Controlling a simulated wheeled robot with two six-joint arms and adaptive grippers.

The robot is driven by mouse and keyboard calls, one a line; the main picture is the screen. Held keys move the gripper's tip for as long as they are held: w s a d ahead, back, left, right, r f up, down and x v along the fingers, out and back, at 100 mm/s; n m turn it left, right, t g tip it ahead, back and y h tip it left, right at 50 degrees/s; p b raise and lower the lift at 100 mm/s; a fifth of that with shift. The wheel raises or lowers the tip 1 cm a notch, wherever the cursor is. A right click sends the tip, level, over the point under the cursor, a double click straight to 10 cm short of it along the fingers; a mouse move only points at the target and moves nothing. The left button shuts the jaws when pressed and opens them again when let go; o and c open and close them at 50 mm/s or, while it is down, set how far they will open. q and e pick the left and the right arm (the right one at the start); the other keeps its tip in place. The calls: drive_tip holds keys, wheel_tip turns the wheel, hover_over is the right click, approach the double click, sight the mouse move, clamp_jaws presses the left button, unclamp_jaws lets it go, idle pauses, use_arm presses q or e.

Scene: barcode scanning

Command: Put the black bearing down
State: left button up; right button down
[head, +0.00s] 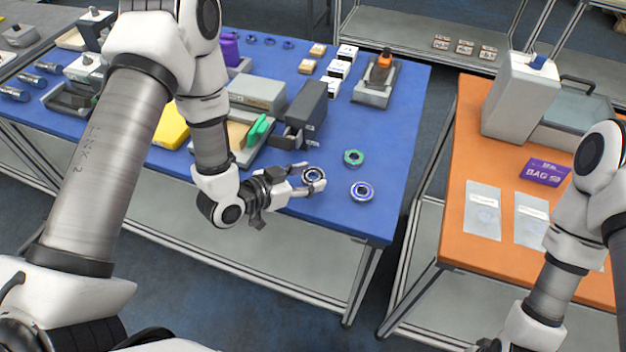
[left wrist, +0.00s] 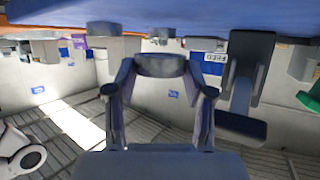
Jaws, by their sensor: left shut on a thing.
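The black bearing (head: 313,174) is held between the fingertips of my left gripper (head: 318,181), near the front edge of the blue table (head: 335,225). In the left wrist view the bearing (left wrist: 160,65) sits between the two fingers (left wrist: 160,75), its side facing the camera. The gripper is shut on it. I cannot tell whether the bearing touches the table top. My right arm comes in at the right of the head view, and its fingers are out of the picture.
A green-ringed bearing (head: 354,157) and a blue-ringed bearing (head: 362,191) lie just right of the gripper. A dark scanner-like device (head: 306,105) stands behind it. An orange table (head: 455,190) is at the right. The blue table's front right corner is clear.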

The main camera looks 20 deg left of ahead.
sight(304, 183)
use_arm(q)
drive_tip(key=shift+w+d+r, duration=0.1)
drive_tip(key=shift+w+d, duration=0.2)
drive_tip(key=shift+w, duration=0.3)
drive_tip(key=f+p, duration=0.2)
drive_tip(key=shift+w+d+f, duration=0.15)
drive_tip(key=shift+w+f, duration=0.05)
drive_tip(key=shift+f, duration=0.2)
drive_tip(key=shift+w+f, duration=0.1)
drive_tip(key=shift+f, duration=0.35)
drive_tip(key=o, duration=1.2)
drive_tip(key=shift+o, duration=0.3)
drive_tip(key=shift+f, duration=0.1)
